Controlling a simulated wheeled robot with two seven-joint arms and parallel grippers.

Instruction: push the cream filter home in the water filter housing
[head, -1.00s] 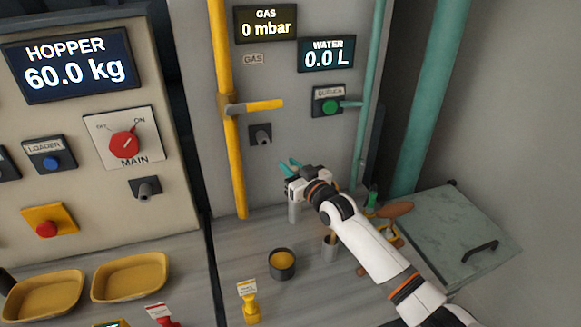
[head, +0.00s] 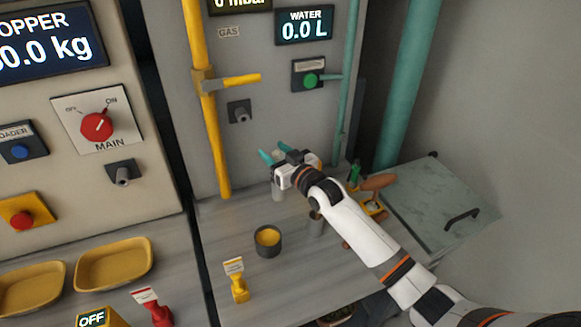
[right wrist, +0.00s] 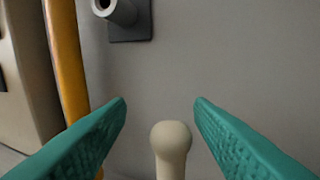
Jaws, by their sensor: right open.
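In the right wrist view a cream knob-topped piece (right wrist: 171,148), apparently the cream filter, stands upright between my fingers with a gap on both sides. Its lower part is out of frame. In the head view my right gripper (head: 271,156) is open, its teal fingertips pointing toward the grey panel. A grey upright cylinder (head: 278,190), perhaps the water filter housing, stands on the counter just below this gripper. The gripper hides its top, so I cannot tell how deep the filter sits. My left gripper is not in view.
A dark cup with yellow contents (head: 268,248) and a yellow tagged stand (head: 239,288) are in front. Another grey cylinder (head: 315,224) is beside my right forearm. A yellow pipe (head: 205,120) with a lever and a grey wall socket (head: 239,111) are behind.

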